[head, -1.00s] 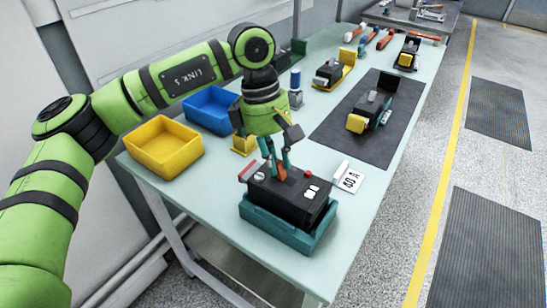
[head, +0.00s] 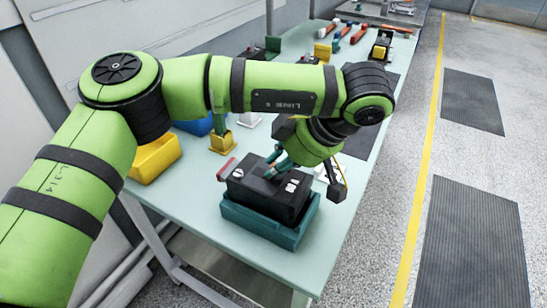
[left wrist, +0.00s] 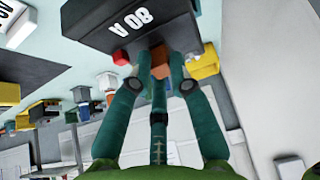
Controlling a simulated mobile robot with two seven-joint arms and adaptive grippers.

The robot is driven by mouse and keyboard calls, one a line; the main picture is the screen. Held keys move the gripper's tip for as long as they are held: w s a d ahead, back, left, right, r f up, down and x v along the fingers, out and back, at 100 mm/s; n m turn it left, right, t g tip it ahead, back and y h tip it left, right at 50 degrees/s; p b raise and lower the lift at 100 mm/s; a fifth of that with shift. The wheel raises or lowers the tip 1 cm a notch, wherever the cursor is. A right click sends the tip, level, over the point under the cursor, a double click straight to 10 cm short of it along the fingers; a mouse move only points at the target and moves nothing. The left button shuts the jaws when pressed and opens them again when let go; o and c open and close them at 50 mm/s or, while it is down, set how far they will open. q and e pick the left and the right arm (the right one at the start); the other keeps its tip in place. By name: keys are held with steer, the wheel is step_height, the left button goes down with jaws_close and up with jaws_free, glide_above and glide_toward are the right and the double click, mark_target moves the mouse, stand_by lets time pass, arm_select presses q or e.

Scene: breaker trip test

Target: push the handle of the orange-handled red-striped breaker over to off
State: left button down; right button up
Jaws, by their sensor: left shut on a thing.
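The black breaker (head: 262,192) sits in a teal cradle (head: 290,238) near the front of the table. A red strip (head: 228,168) shows at its left end. My left gripper (head: 276,168) leans in from the upper right, its teal fingertips low over the breaker's top. In the left wrist view the breaker's dark body (left wrist: 95,28) carries an "80 A" mark. The orange handle (left wrist: 158,62) shows between the fingertips, which are shut on it. In the head view the fingers hide the handle, so its exact angle is hard to tell. My right gripper is out of view.
A yellow bin (head: 155,160) and a partly hidden blue bin (head: 193,126) stand at the table's left. A dark mat (head: 358,143) lies behind my gripper. Another breaker (head: 381,45) and tools stand farther back. The table's right edge is close to the cradle.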

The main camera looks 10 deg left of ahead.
arm_select(q)
steer(key=shift+d+f+y, duration=0.1)
steer(key=shift+d+y, duration=0.1)
steer(key=shift+y, duration=0.2)
steer(key=shift+s, duration=0.1)
steer(key=c, duration=1.2)
jaws_free()
